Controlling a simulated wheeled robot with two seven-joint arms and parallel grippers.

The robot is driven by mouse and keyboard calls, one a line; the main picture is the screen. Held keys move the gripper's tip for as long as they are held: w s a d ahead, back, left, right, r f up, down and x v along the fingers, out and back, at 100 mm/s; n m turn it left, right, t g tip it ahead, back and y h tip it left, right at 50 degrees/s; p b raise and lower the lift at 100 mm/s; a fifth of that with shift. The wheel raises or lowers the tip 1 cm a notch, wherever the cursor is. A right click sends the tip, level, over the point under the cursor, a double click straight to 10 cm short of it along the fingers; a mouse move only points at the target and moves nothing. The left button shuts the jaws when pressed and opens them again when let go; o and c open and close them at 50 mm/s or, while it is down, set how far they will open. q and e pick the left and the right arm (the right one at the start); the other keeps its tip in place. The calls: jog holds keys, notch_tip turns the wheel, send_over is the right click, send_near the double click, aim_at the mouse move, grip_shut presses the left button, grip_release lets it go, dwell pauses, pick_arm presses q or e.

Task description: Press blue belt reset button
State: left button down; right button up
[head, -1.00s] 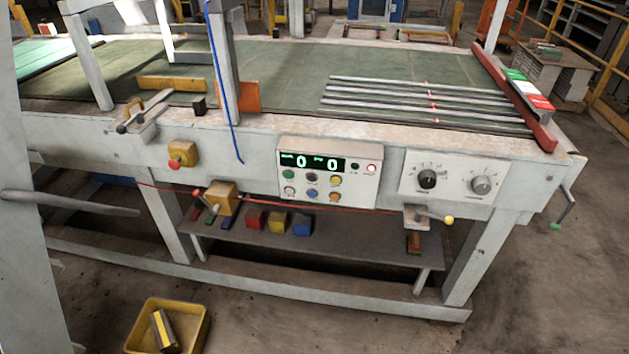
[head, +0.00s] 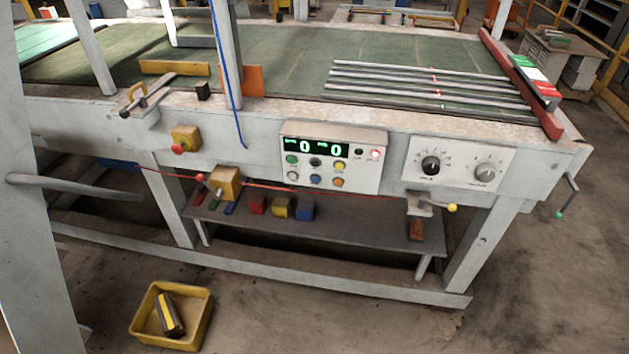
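The blue button (head: 315,179) sits in the bottom row of the control panel (head: 365,178) on the front of the conveyor bench. A white button is on its left and an orange one on its right. Above it are green, black and yellow buttons, and a display (head: 318,147) showing two green zeros. A red light (head: 375,154) glows at the panel's upper right. Neither of my grippers is in view.
A knob panel (head: 458,165) is right of the control panel. A red emergency button (head: 178,149) and a crank handle (head: 450,208) stick out from the bench front. A yellow bin (head: 140,328) stands on the floor at the lower left. The floor in front is otherwise clear.

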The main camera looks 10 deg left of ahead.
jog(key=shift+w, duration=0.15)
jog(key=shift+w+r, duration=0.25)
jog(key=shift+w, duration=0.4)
